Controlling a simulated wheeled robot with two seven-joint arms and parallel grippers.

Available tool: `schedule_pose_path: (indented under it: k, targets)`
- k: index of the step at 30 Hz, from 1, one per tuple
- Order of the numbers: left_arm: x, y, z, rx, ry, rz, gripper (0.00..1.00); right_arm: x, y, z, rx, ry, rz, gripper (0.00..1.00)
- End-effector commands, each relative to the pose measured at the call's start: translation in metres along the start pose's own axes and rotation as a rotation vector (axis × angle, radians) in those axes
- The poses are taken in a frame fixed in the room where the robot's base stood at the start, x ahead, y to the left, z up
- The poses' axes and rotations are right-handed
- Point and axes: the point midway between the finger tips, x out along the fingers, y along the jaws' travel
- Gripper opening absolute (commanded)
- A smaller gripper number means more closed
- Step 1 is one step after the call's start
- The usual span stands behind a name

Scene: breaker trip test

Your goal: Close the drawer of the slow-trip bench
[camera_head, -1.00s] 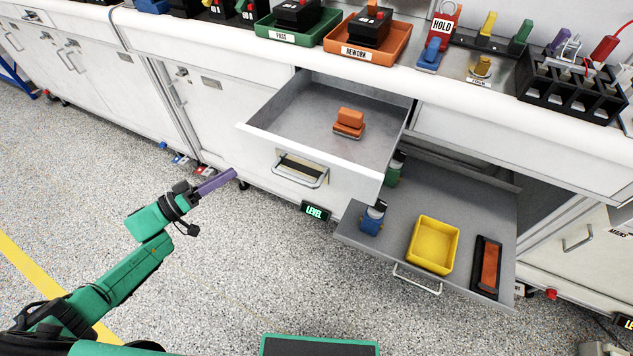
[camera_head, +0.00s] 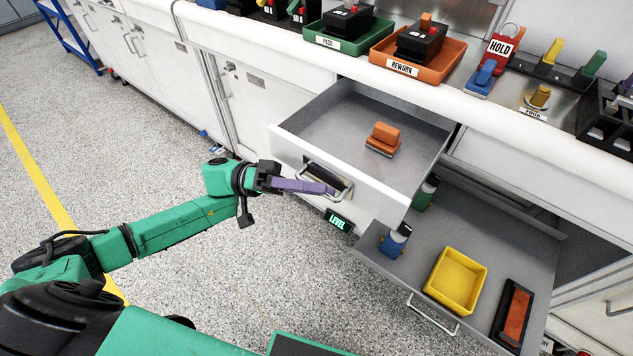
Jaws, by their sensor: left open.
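The upper drawer (camera_head: 285,142) of the bench is pulled out, with an orange block (camera_head: 383,139) on its floor. Its front carries a metal bar handle (camera_head: 347,191) with a label behind it. My left gripper (camera_head: 328,189), with purple fingers, is open at this handle and overlaps its left part; I cannot tell whether it touches. Below, a second drawer or pull-out tray (camera_head: 480,222) is also out, with its own handle (camera_head: 432,318). My right gripper is not in view.
The lower tray holds a yellow bin (camera_head: 456,281), a black holder with an orange piece (camera_head: 513,313), and a blue item (camera_head: 395,241). A green PASS tray (camera_head: 348,42) and orange REWORK tray (camera_head: 418,69) stand on the benchtop. The floor in front is clear.

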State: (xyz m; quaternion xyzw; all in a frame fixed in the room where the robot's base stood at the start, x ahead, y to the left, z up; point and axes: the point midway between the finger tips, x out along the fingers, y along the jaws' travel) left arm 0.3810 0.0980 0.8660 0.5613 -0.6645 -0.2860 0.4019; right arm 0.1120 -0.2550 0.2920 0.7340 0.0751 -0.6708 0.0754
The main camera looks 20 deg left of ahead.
Motion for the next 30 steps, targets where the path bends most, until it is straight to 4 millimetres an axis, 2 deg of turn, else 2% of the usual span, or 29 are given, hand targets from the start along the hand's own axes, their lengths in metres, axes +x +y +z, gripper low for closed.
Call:
schedule_pose_path:
  k: [8,9,11,12,30]
  targets:
    - [0.0033,-0.0006,0.0001,0.0,0.0,-0.001,0.43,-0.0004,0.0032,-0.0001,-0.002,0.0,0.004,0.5]
    - [0.0032,-0.0006,0.0001,0.0,0.0,-0.001,0.28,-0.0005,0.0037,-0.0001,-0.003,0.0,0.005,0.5]
    - [0.0031,-0.0006,0.0001,0.0,0.0,-0.001,0.05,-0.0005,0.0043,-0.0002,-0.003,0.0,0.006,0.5]
    - [0.0031,-0.0006,0.0001,0.0,0.0,-0.001,0.0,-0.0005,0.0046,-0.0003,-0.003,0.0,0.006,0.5]
    - [0.0027,-0.0006,0.0,0.0,0.001,-0.001,0.0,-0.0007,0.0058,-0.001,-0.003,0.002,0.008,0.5]
